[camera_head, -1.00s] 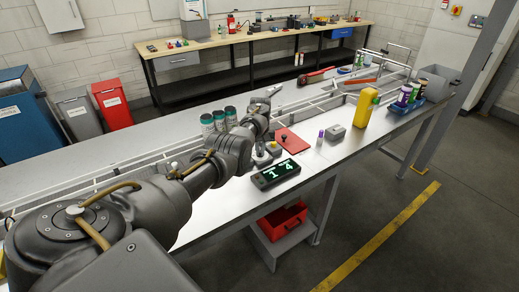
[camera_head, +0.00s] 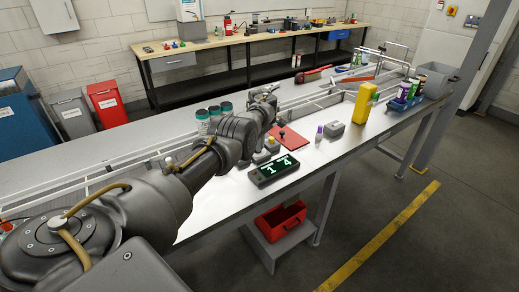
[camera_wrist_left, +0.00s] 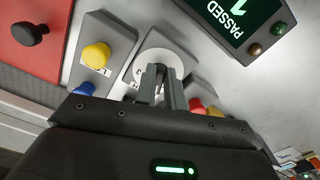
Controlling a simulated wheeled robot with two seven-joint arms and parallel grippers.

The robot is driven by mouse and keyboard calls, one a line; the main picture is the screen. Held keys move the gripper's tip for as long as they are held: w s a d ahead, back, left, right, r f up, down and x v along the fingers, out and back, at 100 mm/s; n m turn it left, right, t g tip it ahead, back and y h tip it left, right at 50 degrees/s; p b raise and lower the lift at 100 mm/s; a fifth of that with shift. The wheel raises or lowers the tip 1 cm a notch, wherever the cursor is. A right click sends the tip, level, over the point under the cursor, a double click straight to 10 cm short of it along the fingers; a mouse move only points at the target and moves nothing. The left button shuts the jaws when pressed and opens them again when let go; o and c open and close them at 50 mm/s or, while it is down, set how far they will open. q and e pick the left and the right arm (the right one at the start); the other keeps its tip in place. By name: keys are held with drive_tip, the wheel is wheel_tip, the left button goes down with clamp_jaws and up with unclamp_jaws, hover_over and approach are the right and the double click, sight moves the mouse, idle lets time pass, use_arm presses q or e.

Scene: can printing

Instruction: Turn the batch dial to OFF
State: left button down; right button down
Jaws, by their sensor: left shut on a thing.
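In the left wrist view the batch dial shows as a pale round plate (camera_wrist_left: 168,47) with printed lettering partly covered. My left gripper (camera_wrist_left: 163,75) comes down over the plate, its two fingers close together on the knob, which they mostly hide. I cannot read which mark the dial points to. In the head view my left gripper (camera_head: 261,148) is low at the small control panel beside the display, and its fingers are hard to make out. The dark display box (camera_head: 273,169) shows 1 and 4; in the wrist view its screen (camera_wrist_left: 237,22) reads PASSED. My right gripper is not in view.
A yellow button (camera_wrist_left: 97,55) is left of the dial, with a blue button (camera_wrist_left: 86,88) below it. A red plate (camera_head: 286,137) with a dark knob lies behind the panel. Several cans (camera_head: 214,116) and a yellow container (camera_head: 365,103) stand on the bench.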

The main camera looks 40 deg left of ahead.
use_arm(q)
drive_tip(key=n+b, duration=0.2)
drive_tip(key=n, duration=0.1)
drive_tip(key=n+b, duration=0.1)
drive_tip(key=shift+w+f, duration=0.15)
drive_tip(key=shift+f, duration=0.15)
drive_tip(key=shift+w+a+r+n+b, duration=0.1)
drive_tip(key=shift+a+r+n+b, duration=0.05)
drive_tip(key=shift+n+b, duration=1.3)
drive_tip(key=shift+n, duration=0.45)
drive_tip(key=c, duration=1.6)
unclamp_jaws()
drive_tip(key=shift+o, duration=0.6)
drive_tip(key=shift+a, duration=0.1)
drive_tip(key=shift+w+r, duration=0.1)
drive_tip(key=shift+r, duration=0.4)
wheel_tip(320, 180, up, 10)
drive_tip(key=shift+b, duration=0.3)
